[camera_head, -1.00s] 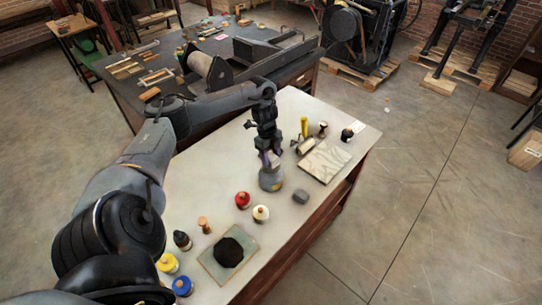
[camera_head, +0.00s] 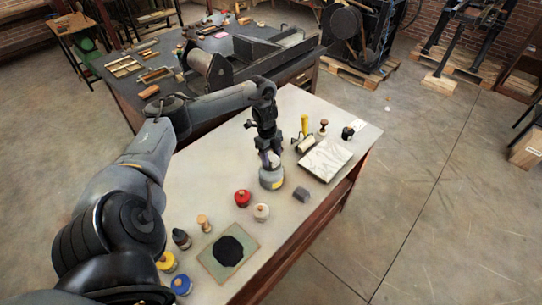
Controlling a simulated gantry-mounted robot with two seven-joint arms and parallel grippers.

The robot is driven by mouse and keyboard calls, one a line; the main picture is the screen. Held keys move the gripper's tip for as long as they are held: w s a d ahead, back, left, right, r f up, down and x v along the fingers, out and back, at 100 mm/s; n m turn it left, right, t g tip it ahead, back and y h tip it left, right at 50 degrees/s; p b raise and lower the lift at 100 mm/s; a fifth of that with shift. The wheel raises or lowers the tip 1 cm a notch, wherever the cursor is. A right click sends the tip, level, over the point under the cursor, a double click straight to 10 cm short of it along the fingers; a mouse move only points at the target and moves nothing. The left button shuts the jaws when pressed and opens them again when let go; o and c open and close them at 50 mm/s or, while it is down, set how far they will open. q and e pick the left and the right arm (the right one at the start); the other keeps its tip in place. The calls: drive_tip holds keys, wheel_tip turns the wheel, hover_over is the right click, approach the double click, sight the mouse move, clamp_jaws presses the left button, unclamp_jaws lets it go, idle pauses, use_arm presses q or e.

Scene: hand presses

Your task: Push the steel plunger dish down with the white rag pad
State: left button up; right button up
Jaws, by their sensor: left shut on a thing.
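My right gripper is not in view.
Red (camera_head: 242,198) and white (camera_head: 261,212) jars and a grey block (camera_head: 302,195) stand nearby. A pale slab (camera_head: 325,160), a roller and a yellow-handled tool lie behind right. A green mat (camera_head: 212,262) with a black patch and several bottles are in front. The table's right edge (camera_head: 330,205) is close.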

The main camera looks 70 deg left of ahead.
sight(272, 156)
use_arm(q)
drive_tip(key=shift+f+b, duration=0.3)
drive_tip(key=shift+f, duration=0.45)
idle(0.6)
drive_tip(key=shift+f, duration=0.35)
idle(0.8)
drive_tip(key=shift+f, duration=0.1)
idle(1.4)
wheel_tip(272, 156, up, 3)
drive_tip(key=p, duration=0.3)
wheel_tip(272, 156, up, 4)
drive_tip(key=p, duration=0.4)
idle(0.6)
